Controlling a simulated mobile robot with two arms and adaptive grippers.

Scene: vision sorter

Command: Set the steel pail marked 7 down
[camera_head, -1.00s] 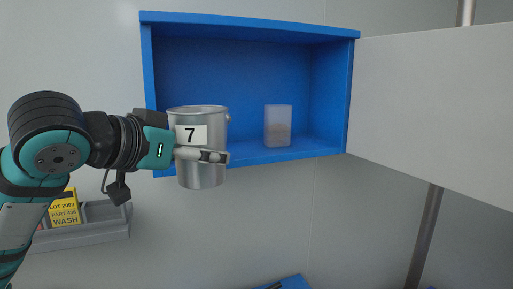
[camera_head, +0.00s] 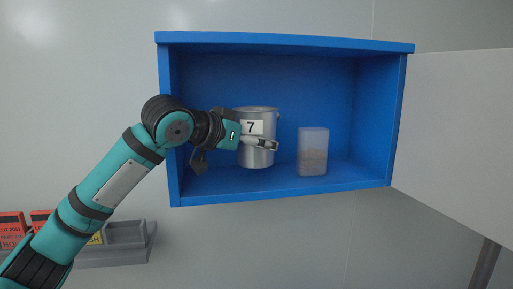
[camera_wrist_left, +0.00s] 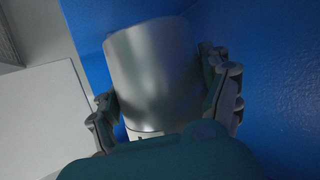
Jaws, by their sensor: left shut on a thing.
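The steel pail marked 7 (camera_head: 257,158) is upright inside the blue wall cabinet (camera_head: 285,39), left of its middle. My left gripper (camera_head: 262,143) is shut on the pail, with one finger across its front below the number label. In the left wrist view the pail (camera_wrist_left: 155,70) sits between both fingers of the gripper (camera_wrist_left: 165,105). The pail's base is close to the cabinet floor; I cannot tell whether it touches. My right gripper is not in view.
A translucent container (camera_head: 313,150) with brownish contents stands on the cabinet floor right of the pail, with a gap between. The cabinet door (camera_head: 455,130) is open to the right. A grey rack (camera_head: 125,235) with red and yellow boxes is below left.

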